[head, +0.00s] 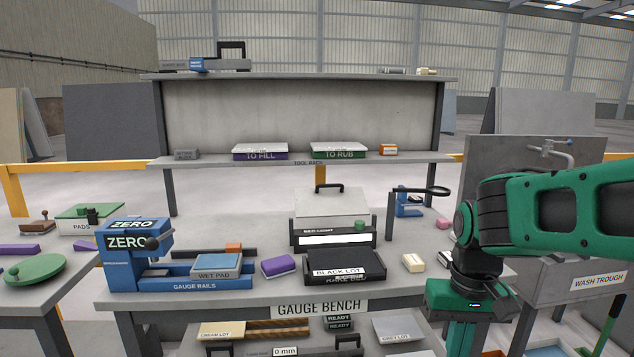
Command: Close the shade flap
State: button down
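A dark box with a label too small to read surely, perhaps a rake light (305,226), stands at the back middle of the gauge bench. A bright white strip (335,240) shows along its front. A pale grey panel with a black handle (332,203) sits on top of it, probably the shade flap; it looks raised, leaving the strip uncovered. My gripper (460,345) points down at the bench's front right, well apart from the panel. Its fingertips are cut off by the lower frame edge, so its opening is hidden.
In front of the light is a black tray (375,269) holding a slab marked BLACK LOT (340,270). A purple block (279,266) and a cream block (413,263) flank it. A lens on a stand (420,191) rises at right. Blue gauge rails (190,283) stand left.

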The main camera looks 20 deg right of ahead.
aim_at(328, 199)
jog(key=i, duration=0.85)
jog(key=z, duration=0.05)
